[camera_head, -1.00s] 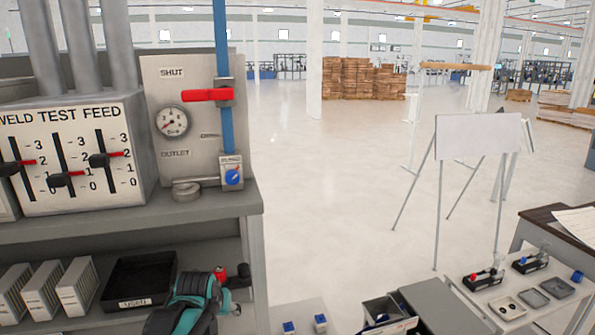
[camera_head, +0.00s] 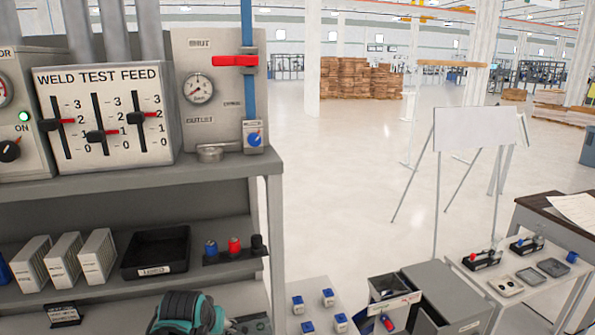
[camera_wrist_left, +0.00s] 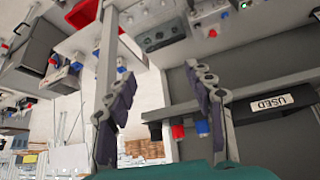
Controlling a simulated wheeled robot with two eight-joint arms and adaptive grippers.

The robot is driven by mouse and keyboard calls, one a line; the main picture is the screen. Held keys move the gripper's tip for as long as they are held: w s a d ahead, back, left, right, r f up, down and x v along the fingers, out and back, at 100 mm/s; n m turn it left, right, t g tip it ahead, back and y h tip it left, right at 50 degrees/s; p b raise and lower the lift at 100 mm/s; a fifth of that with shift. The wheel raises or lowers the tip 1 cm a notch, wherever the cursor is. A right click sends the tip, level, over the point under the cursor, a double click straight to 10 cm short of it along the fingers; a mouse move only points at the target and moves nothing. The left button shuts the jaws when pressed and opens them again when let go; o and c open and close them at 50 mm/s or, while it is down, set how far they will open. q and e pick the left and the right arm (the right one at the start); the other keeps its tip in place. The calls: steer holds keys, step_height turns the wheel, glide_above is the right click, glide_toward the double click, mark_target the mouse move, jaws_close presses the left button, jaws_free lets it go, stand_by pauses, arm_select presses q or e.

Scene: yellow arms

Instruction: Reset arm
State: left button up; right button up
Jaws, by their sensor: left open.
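My left gripper (camera_wrist_left: 160,85) shows in the wrist view with its two dark-padded fingers wide apart and nothing between them. The teal part of my left arm (camera_head: 190,314) is at the bottom edge of the head view, in front of the shelf unit; the fingers are not clear there. In the wrist view, small red and blue pieces on the shelf and the black tray (camera_wrist_left: 270,106) marked USED appear beyond and beside the right-hand finger. My right gripper is in neither view.
The shelf unit (camera_head: 276,230) carries a WELD TEST FEED box (camera_head: 105,115), a gauge panel (camera_head: 205,125), a black USED tray (camera_head: 156,253) and a holder with blue, red and black pieces (camera_head: 234,250). Grey bins (camera_head: 445,297) and a side table (camera_head: 540,290) stand right. Open floor lies behind.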

arm_select(q)
steer(key=s+d+f+b, duration=0.1)
steer(key=s+f+b, duration=0.7)
steer(key=f, duration=0.4)
steer(key=s+d+f+b, duration=0.1)
steer(key=s+f+b, duration=0.8)
steer(key=f+b, duration=0.2)
steer(key=shift+s+f+m, duration=0.3)
steer(key=shift+f, duration=0.4)
